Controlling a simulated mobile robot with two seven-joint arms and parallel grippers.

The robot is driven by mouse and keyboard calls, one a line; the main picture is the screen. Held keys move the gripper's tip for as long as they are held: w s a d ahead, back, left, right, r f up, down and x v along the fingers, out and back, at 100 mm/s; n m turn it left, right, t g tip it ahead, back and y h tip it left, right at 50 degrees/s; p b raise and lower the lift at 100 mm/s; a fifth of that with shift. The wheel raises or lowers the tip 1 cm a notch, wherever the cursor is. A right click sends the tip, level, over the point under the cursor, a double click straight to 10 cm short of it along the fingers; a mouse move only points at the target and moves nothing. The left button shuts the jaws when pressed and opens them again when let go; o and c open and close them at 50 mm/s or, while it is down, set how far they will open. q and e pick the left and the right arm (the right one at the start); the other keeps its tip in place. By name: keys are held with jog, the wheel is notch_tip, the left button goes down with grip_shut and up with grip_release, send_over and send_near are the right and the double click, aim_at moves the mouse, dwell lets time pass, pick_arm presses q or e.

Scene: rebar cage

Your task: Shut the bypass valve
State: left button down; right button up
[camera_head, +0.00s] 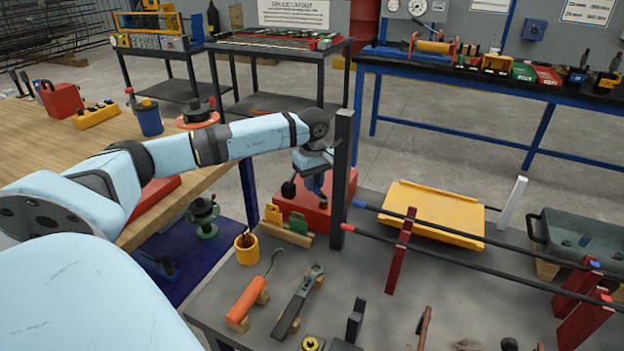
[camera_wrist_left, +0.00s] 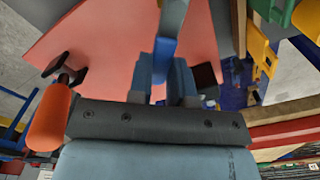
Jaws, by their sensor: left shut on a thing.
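My left arm reaches in from the left, and its gripper (camera_head: 314,170) points down over a red base (camera_head: 302,208) at the back edge of the dark table. The gripper is shut on a blue upright part, likely the valve handle, which stands on the red base. In the left wrist view this blue handle (camera_wrist_left: 171,30) rises from the gripper (camera_wrist_left: 165,80) in front of the red surface (camera_wrist_left: 105,45). The gripper and wrist hide much of the valve, so I cannot tell its lever angle. My right gripper is out of view.
A dark upright post (camera_head: 342,165) stands just right of the gripper. A yellow cup (camera_head: 246,249), an orange-handled hook (camera_head: 247,299) and a wrench (camera_head: 298,303) lie nearer. Long bars (camera_head: 480,260) cross the table at right, near a yellow tray (camera_head: 420,212).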

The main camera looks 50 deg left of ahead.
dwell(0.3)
pick_arm(q)
jog(key=c, duration=1)
grip_release()
jog(key=shift+c, duration=0.2)
notch_tip(320, 180, up, 14)
jog(key=shift+p, duration=0.45)
